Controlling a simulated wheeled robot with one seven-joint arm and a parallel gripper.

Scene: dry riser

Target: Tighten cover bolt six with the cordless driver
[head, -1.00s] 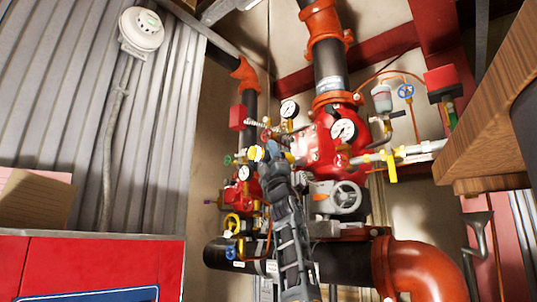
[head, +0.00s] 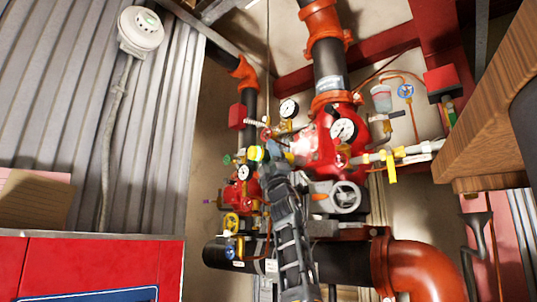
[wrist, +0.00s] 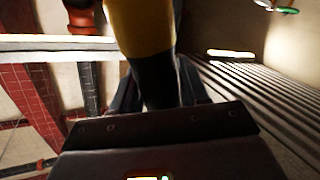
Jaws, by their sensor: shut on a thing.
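The red valve body with its cover (head: 323,148) stands at the centre of the head view, with a bright glare on its left side. My gripper (head: 274,163) is in front of the cover's lower left, at the top end of my dark arm. In the wrist view my gripper (wrist: 158,92) is shut on a yellow and black handle, the cordless driver (wrist: 140,30). The driver's far end is out of the wrist view. In the head view the driver is too small to make out clearly. I cannot tell bolt six or whether the driver touches it.
A smaller red valve (head: 240,193) stands to the left. A wooden edge (head: 490,110) juts in at right. A red cabinet (head: 90,262) is lower left.

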